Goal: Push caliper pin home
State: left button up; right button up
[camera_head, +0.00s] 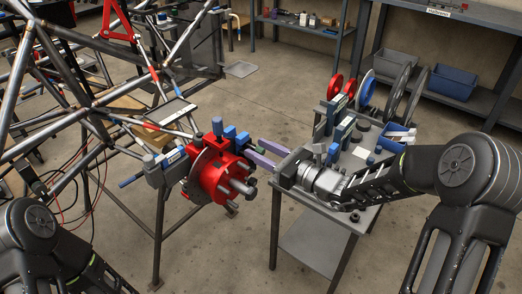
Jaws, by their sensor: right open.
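A red hub (222,178) with several grey studs is mounted on the side of the tube chassis (98,103). Blue blocks (230,132) stand along its upper side, seemingly parts of the caliper. A small green piece (252,153) shows beside the hub; I cannot tell whether it is the caliper pin. My right gripper (252,147) reaches in from the right, its two purple fingers apart and pointing at the hub's right side. It looks empty; contact cannot be made out. Of my left arm only upper links show at lower left; its gripper is out of view.
A grey work cart (316,248) stands under my right forearm, with tools, small parts and a blue-and-white container on top. Upright red, blue and dark discs (367,91) stand at its back. Open floor lies behind the hub.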

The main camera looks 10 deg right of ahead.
jog(key=v, duration=0.7)
jog(key=shift+s+d, duration=0.25)
jog(key=shift+s, duration=0.05)
jog(key=s+a+f+n+g+h, duration=0.15)
jog(key=s+f+n+g, duration=0.35)
jog(key=f, duration=0.5)
jog(key=s+f+n+g+h, duration=0.3)
jog(key=s+f+n, duration=0.2)
jog(key=s+f, duration=0.45)
jog(key=s+a+f+n+g+h, duration=0.1)
jog(key=s+f+n+g+h, duration=0.35)
jog(key=f, duration=0.65)
jog(key=s+a+f+n+y, duration=0.1)
jog(key=s+a+f+n, duration=0.6)
jog(key=n, duration=0.5)
jog(key=shift+s+a+y, duration=0.3)
jog(key=shift+s+a, duration=0.25)
jog(key=shift+a, duration=0.5)
